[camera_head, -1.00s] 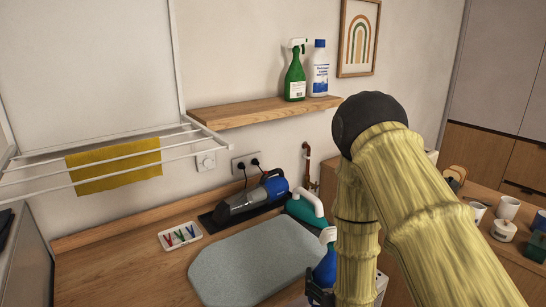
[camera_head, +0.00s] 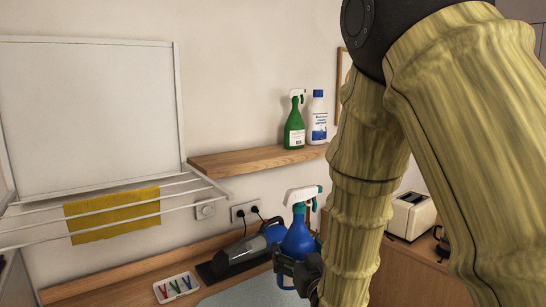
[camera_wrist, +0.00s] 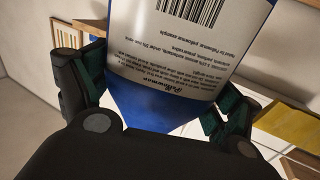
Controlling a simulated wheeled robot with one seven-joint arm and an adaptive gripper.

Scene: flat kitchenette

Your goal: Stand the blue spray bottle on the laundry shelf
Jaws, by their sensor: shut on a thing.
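The blue spray bottle (camera_head: 299,238) has a white and teal trigger head and is held roughly upright in front of the wall, below the shelf's height. My gripper (camera_head: 297,270) is shut on its lower body. In the wrist view the bottle (camera_wrist: 150,112) fills the space between the fingers, its white label with a barcode facing the camera; my gripper (camera_wrist: 155,105) grips it from both sides. The wooden laundry shelf (camera_head: 235,163) is on the wall behind, left of my arm. Its left part is bare.
A green spray bottle (camera_head: 294,125) and a white bottle with a blue cap (camera_head: 317,120) stand at the shelf's right. A drying rack (camera_head: 110,205) with a yellow cloth (camera_head: 112,214) juts out at left. A handheld vacuum (camera_head: 243,250) and peg tray (camera_head: 176,287) lie below.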

